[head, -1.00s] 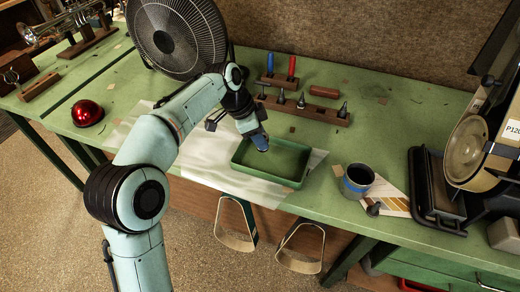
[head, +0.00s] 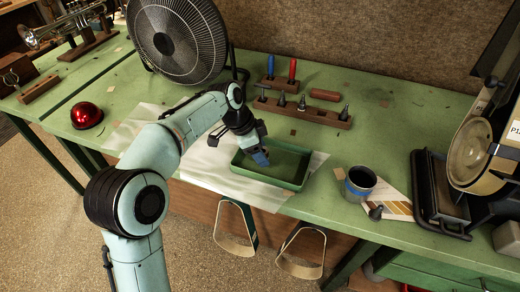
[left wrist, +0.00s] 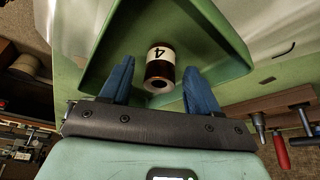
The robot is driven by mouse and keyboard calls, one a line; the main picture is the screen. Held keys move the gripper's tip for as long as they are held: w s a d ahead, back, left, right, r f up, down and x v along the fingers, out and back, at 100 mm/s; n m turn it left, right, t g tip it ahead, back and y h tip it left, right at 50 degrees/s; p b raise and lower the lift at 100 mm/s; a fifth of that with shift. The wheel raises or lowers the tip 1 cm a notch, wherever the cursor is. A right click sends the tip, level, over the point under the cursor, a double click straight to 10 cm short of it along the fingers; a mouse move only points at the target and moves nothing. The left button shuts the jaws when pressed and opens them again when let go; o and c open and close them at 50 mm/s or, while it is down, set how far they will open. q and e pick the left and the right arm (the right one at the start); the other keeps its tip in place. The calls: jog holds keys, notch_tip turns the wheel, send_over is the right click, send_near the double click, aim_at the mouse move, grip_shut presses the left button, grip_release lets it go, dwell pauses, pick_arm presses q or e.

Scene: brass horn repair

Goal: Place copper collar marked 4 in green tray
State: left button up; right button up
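The copper collar (left wrist: 160,65) bears a white label with a black 4. In the left wrist view it is inside the green tray (left wrist: 222,35), with its dark open end toward the camera. My left gripper (left wrist: 160,82) has its two blue fingers spread, one on each side of the collar, with visible gaps. In the head view my left gripper (head: 260,158) reaches down into the green tray (head: 268,182) near its left side. The collar does not show there. My right gripper is out of view.
A dark cup with a blue band (head: 359,183) stands right of the tray. A wooden tool block (head: 303,110) is behind it. A black fan (head: 178,38) and a red dome (head: 87,115) are to the left. The white sheet (head: 190,155) left of the tray is clear.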

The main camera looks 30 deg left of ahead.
pick_arm(q)
jog(key=shift+r, duration=0.1)
jog(key=shift+r, duration=0.35)
jog(key=p+v, duration=0.3)
jog(key=v, duration=0.8)
jog(key=shift+a+r, duration=0.15)
jog(key=shift+r, duration=0.05)
jog(key=shift+s, duration=0.1)
